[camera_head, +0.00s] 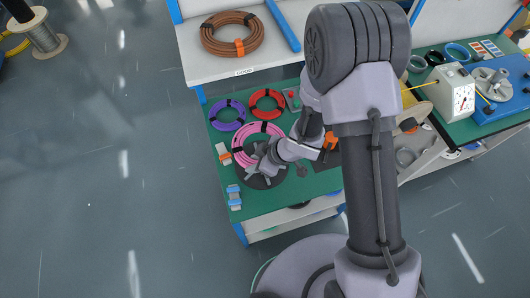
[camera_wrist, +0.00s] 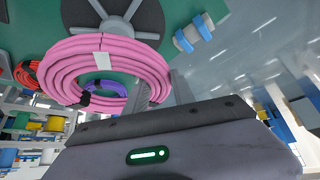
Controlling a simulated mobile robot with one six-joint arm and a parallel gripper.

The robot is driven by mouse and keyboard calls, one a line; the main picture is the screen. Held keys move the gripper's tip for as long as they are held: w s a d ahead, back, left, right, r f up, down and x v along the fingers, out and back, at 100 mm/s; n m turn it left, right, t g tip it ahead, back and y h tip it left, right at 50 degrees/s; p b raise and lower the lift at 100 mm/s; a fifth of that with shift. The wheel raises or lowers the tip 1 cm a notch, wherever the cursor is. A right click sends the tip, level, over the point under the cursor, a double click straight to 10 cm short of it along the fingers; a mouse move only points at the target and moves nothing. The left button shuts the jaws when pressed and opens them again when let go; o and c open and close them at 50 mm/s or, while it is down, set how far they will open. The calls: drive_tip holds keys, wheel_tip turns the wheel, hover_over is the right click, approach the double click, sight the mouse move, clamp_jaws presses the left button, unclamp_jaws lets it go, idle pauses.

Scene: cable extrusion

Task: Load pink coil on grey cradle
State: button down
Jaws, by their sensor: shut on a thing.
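The pink coil (camera_head: 254,134) shows just behind the grey cradle (camera_head: 258,183) on the green bench. In the wrist view the pink coil (camera_wrist: 80,60) fills the upper left, with a pale tag on it. The cradle (camera_wrist: 148,20) is a dark disc with light grey arms at the top edge, and the coil overlaps its near side in the picture. My gripper (camera_head: 272,158) is over the coil and cradle. In the wrist view my gripper (camera_wrist: 157,82) is shut on the coil's edge. Whether the coil touches the cradle is unclear.
A purple coil (camera_head: 227,115) and a red coil (camera_head: 267,103) lie behind on the bench (camera_head: 280,200). Small blue-and-grey parts (camera_head: 234,197) sit at its left edge. A brown coil (camera_head: 232,34) is on the white shelf behind. Open floor lies left.

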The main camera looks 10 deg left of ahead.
drive_tip(key=shift+d+f+b, duration=0.1)
drive_tip(key=shift+f+b, duration=0.3)
wheel_tip(320, 180, down, 8)
drive_tip(key=b, duration=0.7)
drive_tip(key=shift+d+r+b, duration=0.1)
drive_tip(key=shift+b, duration=0.25)
drive_tip(key=shift+d+r, duration=0.1)
drive_tip(key=shift+f+b, duration=0.5)
drive_tip(key=shift+f, duration=0.5)
drive_tip(key=shift+f+b, duration=0.3)
drive_tip(key=shift+f, duration=0.2)
